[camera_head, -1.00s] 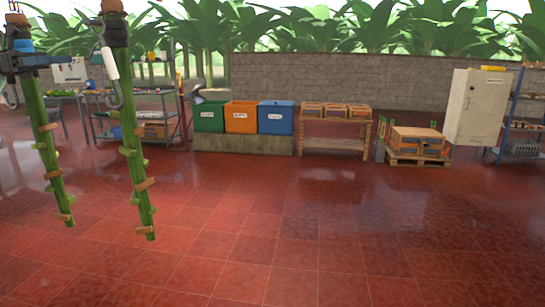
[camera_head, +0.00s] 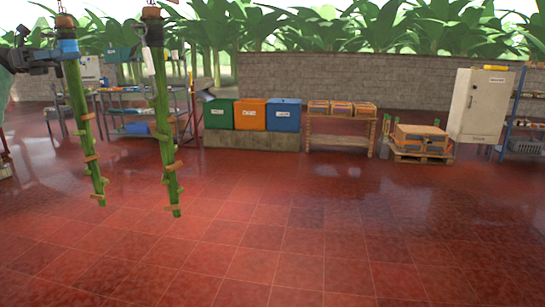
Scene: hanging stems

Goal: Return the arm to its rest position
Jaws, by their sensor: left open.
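Two green hanging stems with brown and green stubs hang at the left of the head view. The left stem (camera_head: 84,130) has a blue band (camera_head: 68,46) near its top. The right stem (camera_head: 164,120) has a white tag (camera_head: 148,62) beside its upper part. My left gripper (camera_head: 52,60) is dark and open, at the left edge of the picture, next to the left stem's upper part. Whether it touches the stem I cannot tell. My right gripper is not in view.
Green (camera_head: 219,114), orange (camera_head: 251,114) and blue bins (camera_head: 283,115) stand on a low ledge at the back. A wooden table (camera_head: 340,122), a pallet with boxes (camera_head: 421,140) and a white cabinet (camera_head: 478,105) stand to the right. The red tiled floor (camera_head: 300,225) in front is clear.

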